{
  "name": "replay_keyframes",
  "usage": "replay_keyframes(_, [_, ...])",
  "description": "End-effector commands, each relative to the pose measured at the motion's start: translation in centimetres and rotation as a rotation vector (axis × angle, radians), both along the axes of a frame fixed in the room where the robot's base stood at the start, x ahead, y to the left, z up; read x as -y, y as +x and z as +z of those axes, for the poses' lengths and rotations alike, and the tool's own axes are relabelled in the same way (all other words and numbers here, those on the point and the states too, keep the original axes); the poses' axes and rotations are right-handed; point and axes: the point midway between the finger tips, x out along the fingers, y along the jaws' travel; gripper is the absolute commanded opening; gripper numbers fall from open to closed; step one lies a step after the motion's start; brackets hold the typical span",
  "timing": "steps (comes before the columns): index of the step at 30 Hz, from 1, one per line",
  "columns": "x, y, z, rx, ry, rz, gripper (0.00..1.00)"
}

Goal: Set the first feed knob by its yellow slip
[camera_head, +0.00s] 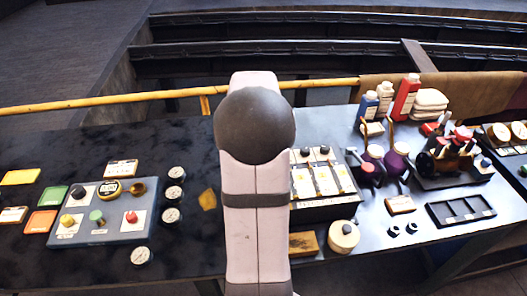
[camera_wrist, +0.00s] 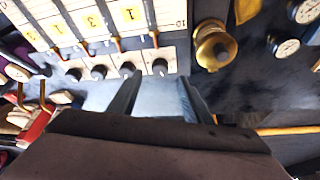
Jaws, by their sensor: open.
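The feed panel (camera_head: 318,202) is partly hidden behind my arm in the head view. In the wrist view, a row of black knobs runs along its edge. The rightmost knob (camera_wrist: 160,66) and the knob beside it (camera_wrist: 127,69) are the closest to my gripper (camera_wrist: 159,82). Yellow slips lie on the white scales, one marked 1 (camera_wrist: 129,14) and another marked 3 (camera_wrist: 91,22). Small reddish pointers sit on the scales. My gripper is open and empty, with the rightmost knob showing just beyond the gap between its fingertips. Contact cannot be told. My arm hides the gripper in the head view.
A brass bell-like part (camera_wrist: 215,45) stands right of the panel in the wrist view, with gauges (camera_wrist: 285,46) beyond. In the head view, a blue-grey control board (camera_head: 105,232) lies left, and bottles (camera_head: 405,97) stand right. A round pale pot (camera_head: 343,237) is in front.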

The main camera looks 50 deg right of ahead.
Motion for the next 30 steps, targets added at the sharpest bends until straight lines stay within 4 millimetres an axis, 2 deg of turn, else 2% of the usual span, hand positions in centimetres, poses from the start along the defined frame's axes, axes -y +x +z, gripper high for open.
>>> replay_keyframes(7, [1.0,0.5,-2.9,-0.002,0.005,-0.001,0.45])
replay_keyframes(13, [1.7,0.9,-4.6,-0.001,0.003,-0.001,0.45])
replay_keyframes(26, [2.0,1.0,-5.5,0.001,0.001,-0.001,0.45])
replay_keyframes(29, [2.0,1.0,-5.4,0.001,0.002,-0.001,0.26])
replay_keyframes(30, [2.0,1.0,-5.4,0.001,0.002,-0.001,0.16])
